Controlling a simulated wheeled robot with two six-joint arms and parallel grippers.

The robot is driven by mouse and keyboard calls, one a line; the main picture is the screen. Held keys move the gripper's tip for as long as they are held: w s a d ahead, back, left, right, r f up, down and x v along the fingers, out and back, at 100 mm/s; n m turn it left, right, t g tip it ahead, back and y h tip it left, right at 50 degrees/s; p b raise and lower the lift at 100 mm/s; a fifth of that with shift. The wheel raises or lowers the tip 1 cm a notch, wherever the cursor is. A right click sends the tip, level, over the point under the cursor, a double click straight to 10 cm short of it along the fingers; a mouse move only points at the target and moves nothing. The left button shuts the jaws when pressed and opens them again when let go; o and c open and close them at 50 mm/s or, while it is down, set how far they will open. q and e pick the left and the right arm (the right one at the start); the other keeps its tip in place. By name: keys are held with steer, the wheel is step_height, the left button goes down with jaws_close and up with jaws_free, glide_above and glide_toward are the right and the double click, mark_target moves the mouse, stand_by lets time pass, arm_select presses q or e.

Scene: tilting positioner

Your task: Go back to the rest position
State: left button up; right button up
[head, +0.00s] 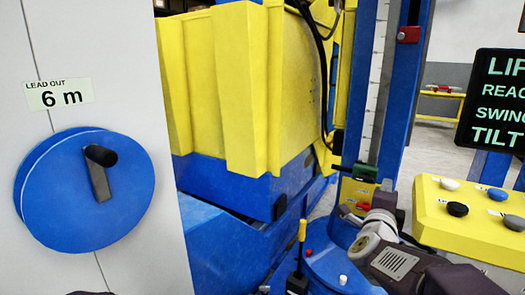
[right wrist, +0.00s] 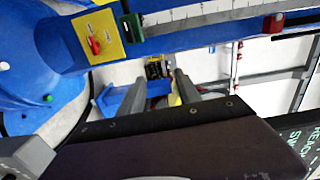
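My right arm reaches in from the lower right of the head view, in front of the blue mast and left of the yellow button console (head: 450,232). Its fingers cannot be made out there. In the right wrist view my right gripper (right wrist: 160,88) shows two grey fingers standing apart beyond the dark gripper body. I see nothing held between them. The fingers point past the blue beam toward the floor area. My left gripper is not in the head view; only a small dark edge shows at the bottom left.
A blue crank wheel (head: 85,190) is on the white panel at left, under a "LEAD OUT 6 m" label (head: 60,95). The yellow and blue machine (head: 240,90) fills the middle. A lever (head: 300,245) stands near my right arm. A black display (head: 500,100) is at right.

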steer(key=a+r+n+y+p, duration=0.35)
steer(key=r+p, duration=0.65)
steer(key=p, duration=0.5)
steer(key=s+a+n+g+y+p, duration=0.35)
steer(key=a+n+p, duration=0.35)
steer(key=p, duration=0.3)
arm_select(q)
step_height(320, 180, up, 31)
steer(key=p, duration=0.4)
arm_select(e)
steer(key=s+a+f+n+g+y, duration=0.1)
steer(key=s+f+n+g, duration=0.4)
steer(key=s, duration=0.5)
steer(key=s+a+f+n+g+y, duration=0.1)
steer(key=s+a+f+n+g, duration=0.1)
steer(key=s+f+n+g, duration=0.3)
steer(key=s+f+n, duration=0.1)
steer(key=s+n, duration=0.2)
steer(key=s, duration=0.3)
steer(key=shift+f, duration=0.4)
steer(key=shift+g, duration=0.25)
steer(key=shift+d, duration=0.1)
